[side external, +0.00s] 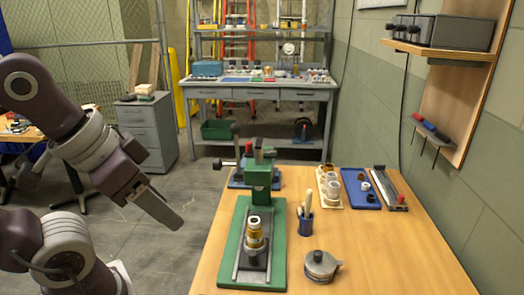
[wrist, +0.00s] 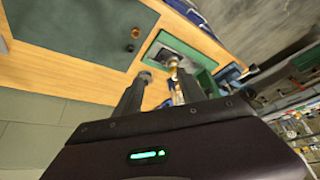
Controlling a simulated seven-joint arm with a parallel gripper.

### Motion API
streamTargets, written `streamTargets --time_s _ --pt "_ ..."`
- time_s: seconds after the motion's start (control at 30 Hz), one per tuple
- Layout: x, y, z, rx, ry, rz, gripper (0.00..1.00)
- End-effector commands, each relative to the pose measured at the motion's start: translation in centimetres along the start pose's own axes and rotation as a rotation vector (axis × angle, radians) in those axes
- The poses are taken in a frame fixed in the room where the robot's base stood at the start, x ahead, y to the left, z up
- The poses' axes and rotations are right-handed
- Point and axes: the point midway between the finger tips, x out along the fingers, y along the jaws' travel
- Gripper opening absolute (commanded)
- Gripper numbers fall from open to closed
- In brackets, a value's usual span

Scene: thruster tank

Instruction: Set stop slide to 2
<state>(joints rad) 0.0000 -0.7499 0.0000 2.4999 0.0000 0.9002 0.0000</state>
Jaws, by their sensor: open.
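A green press-like fixture (side external: 262,180) stands on the wooden table, with a green base plate and a grey slotted bed (side external: 240,262). A brass and dark cylindrical part (side external: 254,232) stands upright on the bed. A long grey rail (side external: 382,182) with dark and red pieces lies at the table's right; I cannot tell for sure which part is the stop slide, and no numbers are readable. My gripper (side external: 172,220) is in the air left of the table, apart from everything. In the wrist view my gripper (wrist: 160,76) shows two separated fingers, with the green fixture (wrist: 202,78) beyond.
A cream tray (side external: 330,203) and a blue tray (side external: 352,180) with small parts lie behind. A wall shelf (side external: 440,52) overhangs at upper right. The front right tabletop is clear.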

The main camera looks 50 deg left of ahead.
Motion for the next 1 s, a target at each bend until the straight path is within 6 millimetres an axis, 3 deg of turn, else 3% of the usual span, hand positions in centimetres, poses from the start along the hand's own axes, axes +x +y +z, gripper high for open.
streamTargets --time_s 0.13,0.27,0.37,0.57,0.7,0.83,1.0 --pt "-2.0 0.0 -1.3 0.0 0.008 0.0 0.39" --pt "-6.7 0.0 -3.8 0.0 0.009 0.0 0.39" --pt "-6.6 -0.5 -8.0 0.058 -0.048 0.008 0.39" --pt "-4.2 -3.9 -17.1 0.21 -0.12 0.068 0.39" --pt "-0.9 -8.3 -22.7 0.315 -0.137 0.13 0.39" --pt "2.3 -12.9 -25.9 0.399 -0.13 0.182 0.39" --pt "6.0 -18.4 -28.0 0.484 -0.104 0.233 0.39"
